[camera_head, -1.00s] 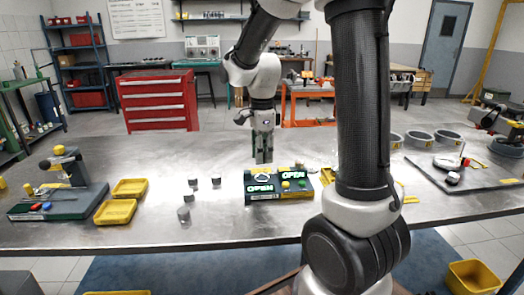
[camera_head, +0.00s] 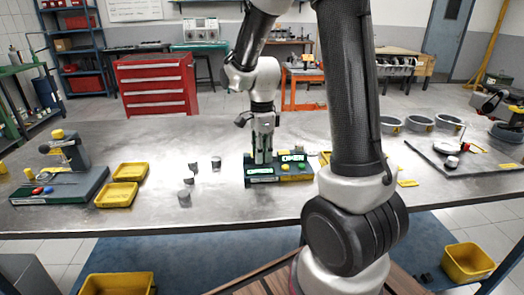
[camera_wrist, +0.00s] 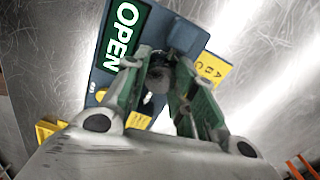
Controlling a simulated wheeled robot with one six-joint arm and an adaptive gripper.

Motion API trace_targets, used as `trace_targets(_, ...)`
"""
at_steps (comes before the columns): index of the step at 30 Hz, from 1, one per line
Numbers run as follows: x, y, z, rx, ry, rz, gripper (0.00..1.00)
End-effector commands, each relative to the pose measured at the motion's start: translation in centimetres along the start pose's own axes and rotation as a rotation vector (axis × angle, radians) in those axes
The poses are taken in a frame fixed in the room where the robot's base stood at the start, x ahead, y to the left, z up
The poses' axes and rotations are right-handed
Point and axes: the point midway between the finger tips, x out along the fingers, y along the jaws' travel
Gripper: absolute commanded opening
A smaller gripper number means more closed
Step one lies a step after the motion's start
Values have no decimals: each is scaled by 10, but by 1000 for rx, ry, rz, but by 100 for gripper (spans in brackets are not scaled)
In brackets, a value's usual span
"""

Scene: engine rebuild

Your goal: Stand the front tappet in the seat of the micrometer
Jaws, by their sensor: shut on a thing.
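My gripper (camera_head: 263,157) points straight down at the left half of a dark blue-grey box (camera_head: 279,180) with lit green OPEN signs. In the wrist view its fingers (camera_wrist: 164,88) close around a round grey metal piece (camera_wrist: 158,78) over the box. It looks like a tappet, but the fingers hide much of it, and I cannot tell whether it touches the box. Small grey cylinders, likely tappets, stand on the bench left of the box; the nearest (camera_head: 184,198) is at the front. A bench instrument (camera_head: 70,160) with a yellow knob stands far left. No label identifies the micrometer.
Two yellow trays (camera_head: 116,196) lie between the instrument and the cylinders. Grey rings (camera_head: 420,123) and a dark mat (camera_head: 470,165) with parts are on the right. Bare bench lies in front of the box.

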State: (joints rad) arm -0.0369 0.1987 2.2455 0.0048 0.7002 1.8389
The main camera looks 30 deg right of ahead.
Motion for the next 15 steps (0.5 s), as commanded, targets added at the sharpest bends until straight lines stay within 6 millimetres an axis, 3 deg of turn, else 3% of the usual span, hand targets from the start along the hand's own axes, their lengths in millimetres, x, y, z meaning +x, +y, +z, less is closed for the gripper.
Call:
trace_targets(3,0,0,0,0,0,0,5)
trace_targets(4,0,0,0,0,0,0,32)
trace_targets(7,0,0,0,0,0,0,50)
trace_targets(15,0,0,0,0,0,0,52)
